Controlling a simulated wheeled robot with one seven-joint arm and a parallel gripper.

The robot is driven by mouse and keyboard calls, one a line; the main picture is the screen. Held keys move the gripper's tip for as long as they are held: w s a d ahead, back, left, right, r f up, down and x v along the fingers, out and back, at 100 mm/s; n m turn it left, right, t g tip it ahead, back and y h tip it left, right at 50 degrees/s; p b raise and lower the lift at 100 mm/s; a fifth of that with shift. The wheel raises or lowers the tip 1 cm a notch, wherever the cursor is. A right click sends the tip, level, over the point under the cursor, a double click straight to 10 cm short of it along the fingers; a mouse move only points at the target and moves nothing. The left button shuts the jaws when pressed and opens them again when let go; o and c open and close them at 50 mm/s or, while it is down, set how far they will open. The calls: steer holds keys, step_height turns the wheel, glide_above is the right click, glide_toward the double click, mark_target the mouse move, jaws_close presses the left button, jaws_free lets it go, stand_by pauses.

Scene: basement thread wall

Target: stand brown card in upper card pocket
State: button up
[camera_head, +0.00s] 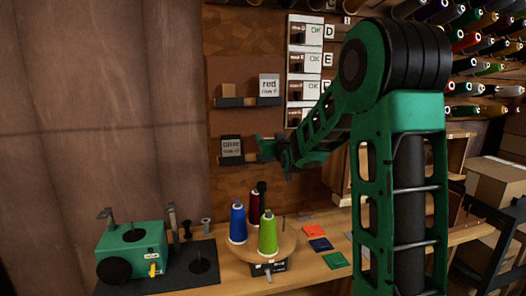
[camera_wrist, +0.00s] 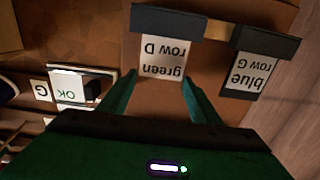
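The upper card pocket (camera_head: 249,102) is a dark ledge on the brown board. A red row F card (camera_head: 269,86) stands at its right, and a small plain brown piece (camera_head: 229,90) shows at its left, probably the brown card. My gripper (camera_head: 261,149) is at the right part of the lower pocket (camera_head: 232,161), beside the blue row G card (camera_head: 231,146). In the upside-down wrist view, my gripper (camera_wrist: 160,78) is open, its fingers either side of the green row D card (camera_wrist: 163,57), which stands in the pocket. Whether they touch it is unclear.
Blue, dark red and green spools stand on a round wooden stand (camera_head: 286,243). Orange (camera_head: 297,231), blue (camera_head: 320,244) and green (camera_head: 335,260) squares lie on the bench. A green machine (camera_head: 132,250) stands at left. A label strip (camera_head: 303,62) hangs right of the pockets.

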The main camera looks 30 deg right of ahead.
steer(key=shift+r, duration=0.1)
steer(key=shift+s+r, duration=0.2)
steer(key=shift+r, duration=2.2)
